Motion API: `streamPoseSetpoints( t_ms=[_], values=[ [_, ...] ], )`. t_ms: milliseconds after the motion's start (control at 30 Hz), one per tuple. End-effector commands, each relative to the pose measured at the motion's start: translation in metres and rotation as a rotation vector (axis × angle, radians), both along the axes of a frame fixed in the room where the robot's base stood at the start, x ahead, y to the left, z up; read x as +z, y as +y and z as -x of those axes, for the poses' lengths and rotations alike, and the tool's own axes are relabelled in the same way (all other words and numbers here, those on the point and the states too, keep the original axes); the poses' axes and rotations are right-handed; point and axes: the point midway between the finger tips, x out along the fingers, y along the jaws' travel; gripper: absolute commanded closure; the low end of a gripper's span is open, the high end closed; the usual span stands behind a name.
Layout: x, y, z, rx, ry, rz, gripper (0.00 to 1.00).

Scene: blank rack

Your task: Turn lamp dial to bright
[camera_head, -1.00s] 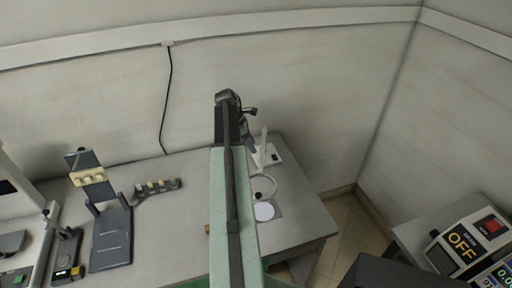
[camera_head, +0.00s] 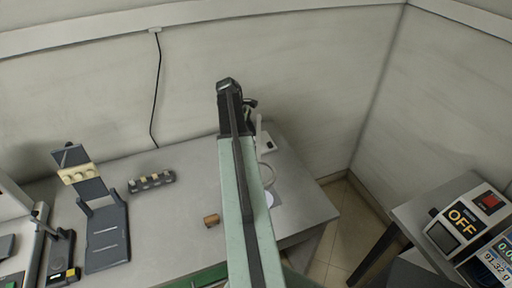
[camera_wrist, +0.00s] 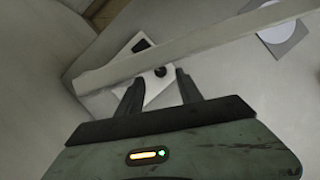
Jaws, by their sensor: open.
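The white lamp (camera_head: 259,130) stands at the right back of the bench, partly hidden behind my arm in the head view. In the wrist view its pale arm (camera_wrist: 205,47) crosses slantwise above its white base (camera_wrist: 112,98). A small dark round knob (camera_wrist: 160,71), which looks like the dial, is on the base, close to a dark square patch (camera_wrist: 140,45). My gripper (camera_wrist: 158,88) is open and empty, its two dark fingers apart over the base. The knob appears between and just beyond the fingertips. Contact and the dial's setting cannot be made out.
A grey mat with a white disc (camera_wrist: 280,30) lies beside the lamp. A small brown block (camera_head: 211,220) lies on the bench (camera_head: 165,225) left of my arm. A dark stand (camera_head: 105,235) and a row of small parts (camera_head: 152,181) are further left. An OFF box (camera_head: 465,220) is at right.

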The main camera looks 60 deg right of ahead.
Motion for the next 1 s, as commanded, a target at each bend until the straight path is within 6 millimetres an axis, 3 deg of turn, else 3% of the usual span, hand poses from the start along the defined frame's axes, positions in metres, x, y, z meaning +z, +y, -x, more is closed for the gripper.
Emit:
streamPoseSetpoints(
  t_ms=[33,200,533,567,700,867,1000],
  values=[
    [-0.018,0.000,0.002,0.002,0.000,0.000,0.57],
    [-0.044,-0.003,0.010,0.005,0.000,0.000,0.57],
    [-0.046,-0.004,0.013,0.008,0.000,0.000,0.57],
    [-0.046,-0.004,0.013,0.008,0.000,0.000,0.62],
    [-0.046,-0.004,0.013,0.008,0.000,0.000,1.00],
    [-0.046,-0.003,0.013,0.023,0.000,-0.001,1.00],
    [-0.046,0.000,0.015,0.159,-0.002,-0.001,1.00]
  ],
)
